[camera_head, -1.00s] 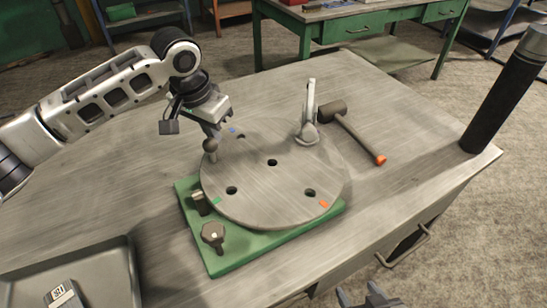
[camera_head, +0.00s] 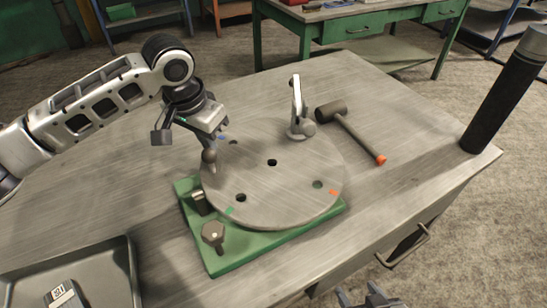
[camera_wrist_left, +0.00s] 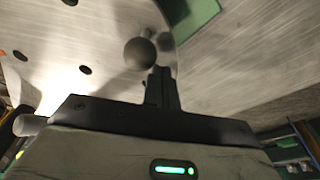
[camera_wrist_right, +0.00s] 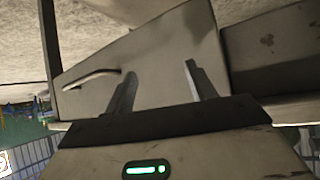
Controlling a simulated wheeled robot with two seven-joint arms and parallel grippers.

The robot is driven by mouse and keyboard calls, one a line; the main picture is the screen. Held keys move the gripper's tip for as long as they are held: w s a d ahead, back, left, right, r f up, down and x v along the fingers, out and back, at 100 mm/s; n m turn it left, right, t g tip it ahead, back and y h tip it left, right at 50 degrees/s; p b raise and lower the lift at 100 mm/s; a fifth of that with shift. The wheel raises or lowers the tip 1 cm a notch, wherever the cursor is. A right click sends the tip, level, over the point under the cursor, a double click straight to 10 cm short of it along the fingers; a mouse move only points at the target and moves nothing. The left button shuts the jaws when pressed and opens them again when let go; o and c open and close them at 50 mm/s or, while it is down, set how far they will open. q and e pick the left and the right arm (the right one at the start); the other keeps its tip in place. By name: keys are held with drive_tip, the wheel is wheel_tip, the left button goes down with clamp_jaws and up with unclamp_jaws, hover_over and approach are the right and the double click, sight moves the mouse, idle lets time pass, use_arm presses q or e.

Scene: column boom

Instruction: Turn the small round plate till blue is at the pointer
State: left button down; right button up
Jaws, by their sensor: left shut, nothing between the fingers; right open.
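The small round plate (camera_head: 280,195) is grey with several dark holes and lies on a green base (camera_head: 235,255). Its blue mark (camera_head: 221,138) is at the upper left rim, its green mark (camera_head: 229,211) at the lower left, its orange mark (camera_head: 333,192) at the right. I cannot tell which part is the pointer; a short dark post (camera_head: 200,202) stands at the lower left rim. My left gripper (camera_head: 210,142) is shut and empty, its fingertips beside a ball knob (camera_wrist_left: 140,52) at the left rim; contact is unclear. My right gripper (camera_wrist_right: 157,85) is open, off the table's front.
A pale upright lever (camera_head: 298,108) stands on the plate's far side. A mallet (camera_head: 350,130) lies to its right. A dark knob (camera_head: 213,235) sits on the base. A tray (camera_head: 110,270) is at lower left, a black cylinder (camera_head: 500,95) at right.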

sight(204, 151)
idle(0.3)
use_arm(q)
drive_tip(key=shift+s, duration=1)
drive_tip(key=shift+s+d, duration=0.2)
drive_tip(key=shift+s, duration=0.55)
drive_tip(key=shift+s+d, duration=0.3)
drive_tip(key=shift+s, duration=0.55)
